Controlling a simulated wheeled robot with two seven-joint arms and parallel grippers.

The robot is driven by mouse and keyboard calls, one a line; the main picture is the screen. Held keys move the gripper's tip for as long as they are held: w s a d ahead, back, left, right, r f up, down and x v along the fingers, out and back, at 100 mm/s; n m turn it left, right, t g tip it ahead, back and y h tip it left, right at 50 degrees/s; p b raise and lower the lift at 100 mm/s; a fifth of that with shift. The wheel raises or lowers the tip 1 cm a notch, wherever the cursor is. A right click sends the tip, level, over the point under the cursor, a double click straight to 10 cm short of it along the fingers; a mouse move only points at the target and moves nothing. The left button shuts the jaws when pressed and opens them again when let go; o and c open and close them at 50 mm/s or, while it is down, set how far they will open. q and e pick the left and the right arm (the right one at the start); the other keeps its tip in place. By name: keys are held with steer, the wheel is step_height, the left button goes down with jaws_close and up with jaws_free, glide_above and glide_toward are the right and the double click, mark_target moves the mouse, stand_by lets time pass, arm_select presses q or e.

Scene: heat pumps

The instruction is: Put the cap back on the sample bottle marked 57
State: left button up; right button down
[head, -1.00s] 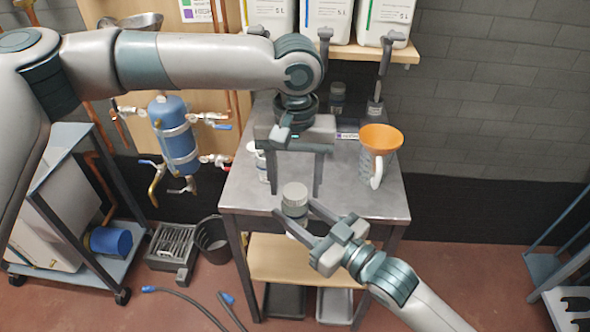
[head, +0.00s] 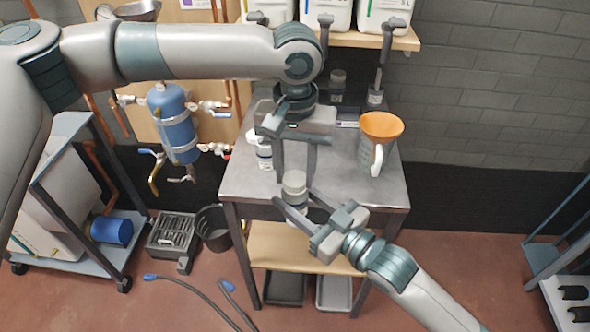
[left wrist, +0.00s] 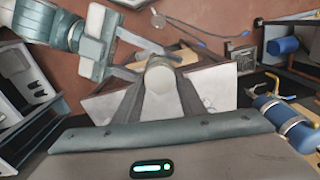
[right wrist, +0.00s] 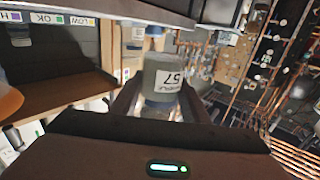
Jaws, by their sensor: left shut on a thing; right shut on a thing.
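The sample bottle (head: 297,213) is held upright by my right gripper (head: 297,211) in front of the bench's front edge. Its label reads 57 in the right wrist view (right wrist: 168,82), where it appears upside down. The grey cap (head: 294,182) is at the bottle's top, in line with it. My left gripper (head: 296,178) points down from above, shut with its fingertips on the cap. In the left wrist view the cap (left wrist: 160,72) shows pale and round between the fingers. The fingers partly hide the join, so I cannot tell how tightly the cap sits.
The metal bench (head: 335,195) carries an orange funnel (head: 381,126) in a jug (head: 366,152) at right and another bottle (head: 264,152) at left. White canisters (head: 325,12) stand on the shelf behind. A bucket (head: 213,228) and hoses lie on the floor at left.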

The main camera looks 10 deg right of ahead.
arm_select(q)
steer(key=m, duration=0.5)
steer(key=shift+m, duration=0.4)
steer(key=m, duration=0.8)
steer(key=shift+m, duration=0.3)
steer(key=m, duration=0.5)
steer(key=shift+m, duration=0.3)
steer(key=o, duration=1.1)
steer(key=shift+o, duration=0.2)
steer(key=shift+r, duration=2.2)
